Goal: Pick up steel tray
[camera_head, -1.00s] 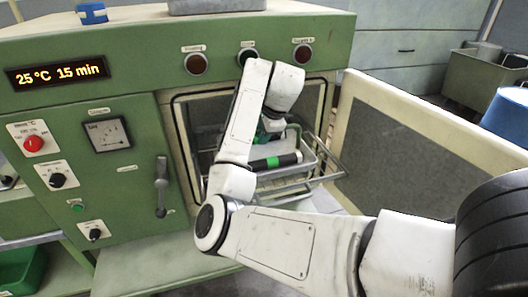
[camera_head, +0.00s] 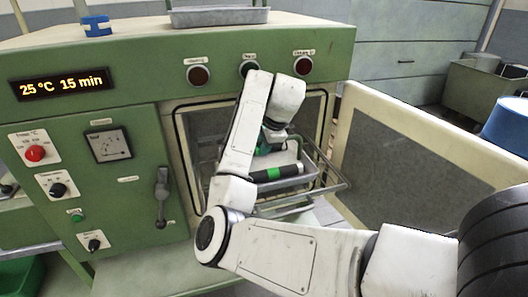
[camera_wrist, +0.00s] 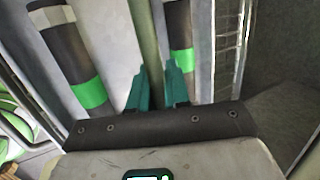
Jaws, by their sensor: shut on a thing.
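A grey steel tray (camera_head: 292,183) is inside the open chamber of the green oven, at the wire rack. A dark cylinder with a green band (camera_head: 272,174) lies in it. My gripper (camera_wrist: 157,88) has green fingers on either side of a narrow greenish-grey bar (camera_wrist: 144,38) that seems to belong to the tray. It is shut on this bar. In the wrist view, one dark green-banded cylinder (camera_wrist: 72,58) lies left of the bar and another (camera_wrist: 181,38) lies right of it. In the head view my arm hides most of the fingers and part of the tray.
The oven door (camera_head: 425,160) stands open on the right. The wire rack (camera_head: 325,185) sticks out of the chamber. Another metal tray (camera_head: 218,17) and a blue object (camera_head: 96,25) stand on the oven top. A blue bin (camera_head: 508,125) is at the far right.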

